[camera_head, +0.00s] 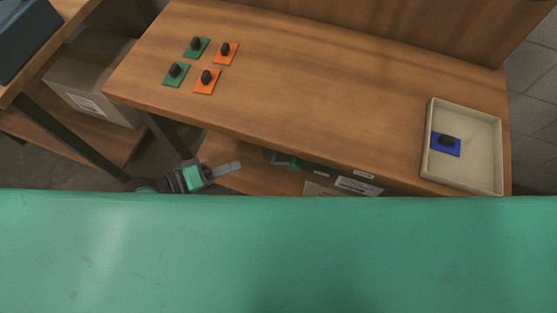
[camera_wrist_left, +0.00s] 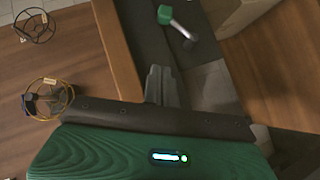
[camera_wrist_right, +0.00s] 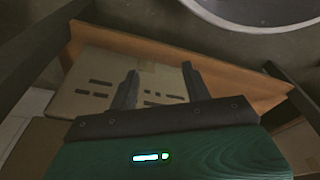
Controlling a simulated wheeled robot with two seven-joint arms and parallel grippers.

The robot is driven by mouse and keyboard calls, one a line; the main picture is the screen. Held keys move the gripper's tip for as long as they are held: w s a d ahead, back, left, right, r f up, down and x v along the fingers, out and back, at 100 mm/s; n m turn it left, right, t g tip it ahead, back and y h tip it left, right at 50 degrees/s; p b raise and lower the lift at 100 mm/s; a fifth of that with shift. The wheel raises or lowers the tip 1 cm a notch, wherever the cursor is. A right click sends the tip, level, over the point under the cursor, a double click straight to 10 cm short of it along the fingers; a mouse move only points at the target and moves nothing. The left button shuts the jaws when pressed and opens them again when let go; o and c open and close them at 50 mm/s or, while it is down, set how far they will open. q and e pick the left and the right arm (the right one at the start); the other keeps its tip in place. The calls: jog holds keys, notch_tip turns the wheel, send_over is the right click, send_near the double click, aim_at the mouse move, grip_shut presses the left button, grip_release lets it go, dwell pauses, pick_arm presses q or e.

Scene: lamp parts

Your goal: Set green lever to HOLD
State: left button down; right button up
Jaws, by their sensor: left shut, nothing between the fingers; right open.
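The green lever shows in the head view as a small green knob (camera_head: 296,163) under the front edge of the table. In the left wrist view its green knob (camera_wrist_left: 165,14) sits on a bright metal rod, at the top of the picture. My right gripper (camera_wrist_right: 160,75) is open and empty, facing a cardboard box (camera_wrist_right: 100,85).
Green plates (camera_head: 177,74) and orange plates (camera_head: 207,81) with black knobs lie on the wooden table (camera_head: 330,90). A pale tray (camera_head: 480,160) holds a blue plate (camera_head: 446,147). Another box (camera_head: 95,75) sits on a left shelf.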

pick_arm(q)
jog(key=p, duration=0.1)
send_near(292, 159)
jog(key=w, duration=0.4)
jog(key=d, duration=0.1)
jog(key=d+f, duration=0.1)
jog(key=d, duration=0.1)
jog(key=s+d, duration=0.1)
jog(key=shift+d+f+p, duration=0.15)
jog(key=shift+f+p, duration=0.05)
jog(key=shift+p, duration=0.1)
jog(key=shift+s+d+f, duration=0.15)
jog(key=shift+d+f, duration=0.05)
pick_arm(e)
jog(key=f, duration=0.1)
jog(key=s+f, duration=0.1)
jog(key=f, duration=0.1)
jog(key=s+d+f, duration=0.1)
jog(key=shift+s+f, duration=0.1)
jog(key=shift+f, duration=0.25)
jog(key=shift+a+r, duration=0.1)
jog(key=shift+r, duration=0.05)
